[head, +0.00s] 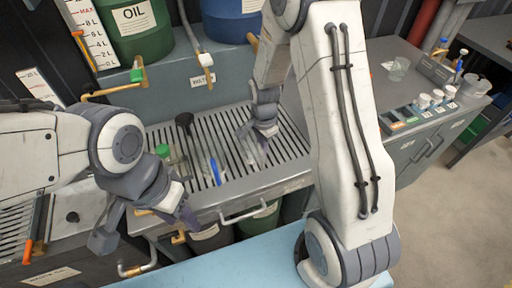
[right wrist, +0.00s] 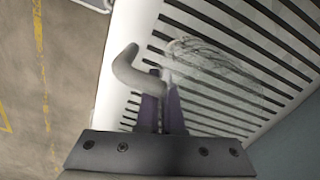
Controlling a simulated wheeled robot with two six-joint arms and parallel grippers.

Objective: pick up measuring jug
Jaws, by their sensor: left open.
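The clear measuring jug (head: 252,152) stands on the slatted grate and is hard to make out. In the right wrist view the see-through jug (right wrist: 222,85) shows over the slats, with a grey hooked handle (right wrist: 126,68) on its left. My right gripper (head: 262,132) is at the jug. In the right wrist view its purple fingers (right wrist: 163,112) are close together with the handle's lower end at their tips, so they look shut on the jug. The fingertips hide part of the handle. My left gripper (head: 146,228) is open and empty, in front of the tray's left part.
A slatted tray (head: 290,176) holds a blue item (head: 214,171), a green-topped item (head: 163,152) and a black funnel-like item (head: 184,122). A green oil drum (head: 133,30) stands behind. A glass beaker (head: 398,68) and several white-capped pots stand on the right counter.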

